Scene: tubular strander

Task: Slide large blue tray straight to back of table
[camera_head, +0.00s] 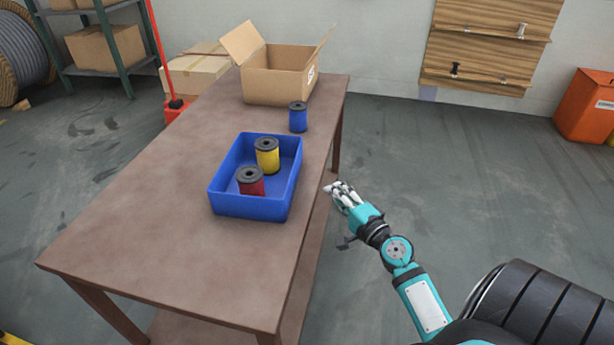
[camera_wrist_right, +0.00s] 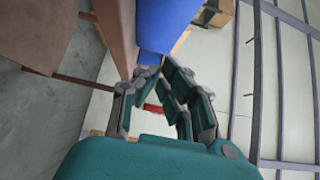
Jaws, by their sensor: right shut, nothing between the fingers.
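The large blue tray (camera_head: 252,210) lies on the brown table (camera_head: 170,240), near its right edge in the head view. It holds a yellow spool (camera_head: 267,156) and a red spool (camera_head: 251,182), both upright. My right gripper (camera_head: 338,188) is shut and empty, out beyond the table's right edge and apart from the tray. In the right wrist view the shut fingers (camera_wrist_right: 150,75) show in the middle, with a blue surface (camera_wrist_right: 168,22), likely the tray, above them. My left gripper is not in view.
A blue spool (camera_head: 298,117) stands on the table beyond the tray. An open cardboard box (camera_head: 275,85) sits at the table's far end. The table's near left part is bare. A grey shelf (camera_head: 95,45) and an orange bin (camera_head: 587,105) stand farther off.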

